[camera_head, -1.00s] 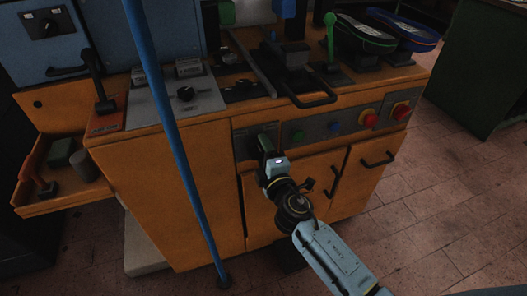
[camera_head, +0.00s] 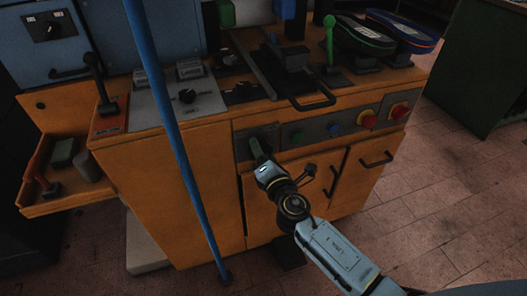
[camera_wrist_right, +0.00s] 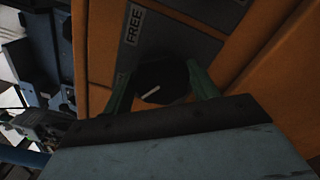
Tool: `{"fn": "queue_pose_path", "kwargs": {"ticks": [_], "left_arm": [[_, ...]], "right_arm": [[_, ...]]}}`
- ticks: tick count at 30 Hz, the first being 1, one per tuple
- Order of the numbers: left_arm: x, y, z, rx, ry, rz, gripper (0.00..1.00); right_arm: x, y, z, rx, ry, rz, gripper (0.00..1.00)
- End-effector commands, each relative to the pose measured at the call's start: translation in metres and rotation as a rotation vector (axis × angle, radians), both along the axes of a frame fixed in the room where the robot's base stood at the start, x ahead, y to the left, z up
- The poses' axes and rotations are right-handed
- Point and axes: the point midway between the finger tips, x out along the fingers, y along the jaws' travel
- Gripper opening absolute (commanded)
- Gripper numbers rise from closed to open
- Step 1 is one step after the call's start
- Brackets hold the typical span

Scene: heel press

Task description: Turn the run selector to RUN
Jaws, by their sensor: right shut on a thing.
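The run selector is a round black knob (camera_wrist_right: 163,78) with a white pointer line, on a grey plate (camera_head: 243,150) on the front of the orange press cabinet. The pointer line lies slanted in that view. My right gripper (camera_head: 256,147) reaches the plate from the front, its green fingers (camera_wrist_right: 203,83) on either side of the knob, shut on it. The gripper hides the knob in the head view. My left gripper is out of view.
A control strip to the right has a green button (camera_head: 297,136), a blue button (camera_head: 334,130) and red knobs (camera_head: 368,121). Cabinet doors with black handles (camera_head: 377,160) are below. A blue pole (camera_head: 172,135) stands in front, left of my right arm.

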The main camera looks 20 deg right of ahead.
Motion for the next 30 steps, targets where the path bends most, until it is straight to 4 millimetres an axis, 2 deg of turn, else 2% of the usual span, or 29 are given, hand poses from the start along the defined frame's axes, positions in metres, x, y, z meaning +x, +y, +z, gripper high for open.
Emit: {"fn": "queue_pose_path", "kwargs": {"ticks": [15,16,21,30], "left_arm": [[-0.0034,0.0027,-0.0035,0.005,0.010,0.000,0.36],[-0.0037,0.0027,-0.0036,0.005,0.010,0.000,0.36],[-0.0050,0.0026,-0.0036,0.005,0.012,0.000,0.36],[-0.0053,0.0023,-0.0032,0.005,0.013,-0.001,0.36]], "right_arm": [[-0.0003,0.0001,-0.0007,-0.025,0.001,0.000,0.36],[-0.0003,0.0001,-0.0007,-0.025,0.001,0.000,0.60],[-0.0002,0.0001,-0.0006,-0.023,0.000,0.001,0.80],[-0.0018,0.0000,-0.0004,-0.020,0.001,0.000,0.80]]}}
